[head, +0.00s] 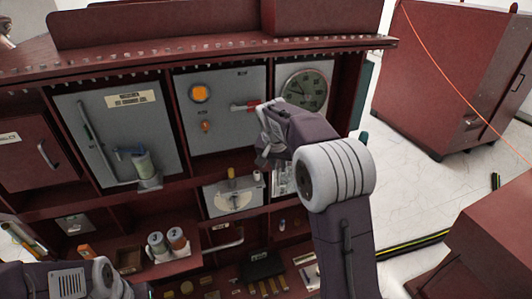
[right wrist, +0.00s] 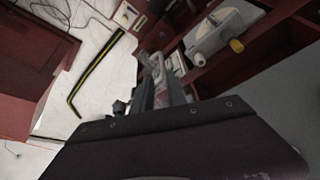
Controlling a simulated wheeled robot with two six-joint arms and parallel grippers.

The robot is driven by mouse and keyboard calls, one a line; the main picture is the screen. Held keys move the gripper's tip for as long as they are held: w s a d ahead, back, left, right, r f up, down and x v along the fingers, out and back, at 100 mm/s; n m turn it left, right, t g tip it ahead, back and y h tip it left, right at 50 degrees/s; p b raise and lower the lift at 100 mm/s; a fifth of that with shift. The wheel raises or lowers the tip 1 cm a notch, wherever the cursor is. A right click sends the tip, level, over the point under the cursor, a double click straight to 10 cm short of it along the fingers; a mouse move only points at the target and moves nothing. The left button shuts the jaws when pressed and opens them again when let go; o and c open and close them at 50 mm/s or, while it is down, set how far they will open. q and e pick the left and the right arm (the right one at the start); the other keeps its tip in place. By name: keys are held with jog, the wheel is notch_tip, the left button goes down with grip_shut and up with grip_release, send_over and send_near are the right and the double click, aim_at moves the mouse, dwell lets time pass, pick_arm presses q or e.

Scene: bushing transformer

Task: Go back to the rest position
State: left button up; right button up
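My right arm reaches up from the bottom of the head view.
The dark red cabinet (head: 120,50) has grey panels, a round dial (head: 305,90) and shelves with jars (head: 157,245) and small parts. A red box unit (head: 455,75) stands at the right on a pale floor (head: 400,160). A yellow-black strip (head: 405,245) lies there.

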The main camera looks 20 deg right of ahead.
jog(key=s+a+f+n+g+y+b, duration=0.1)
jog(key=s+a+f+n, duration=0.1)
jog(key=s+f, duration=0.3)
jog(key=s+a+f+n+y, duration=0.1)
jog(key=s+a+f, duration=0.3)
jog(key=s, duration=0.7)
jog(key=s+a+f+n+g+y+b, duration=0.1)
jog(key=s+a+f+n, duration=0.2)
jog(key=s+f, duration=0.4)
jog(key=shift+s+n+g+b, duration=0.3)
jog(key=shift+s+n, duration=0.3)
jog(key=shift+s, duration=0.45)
dwell(0.9)
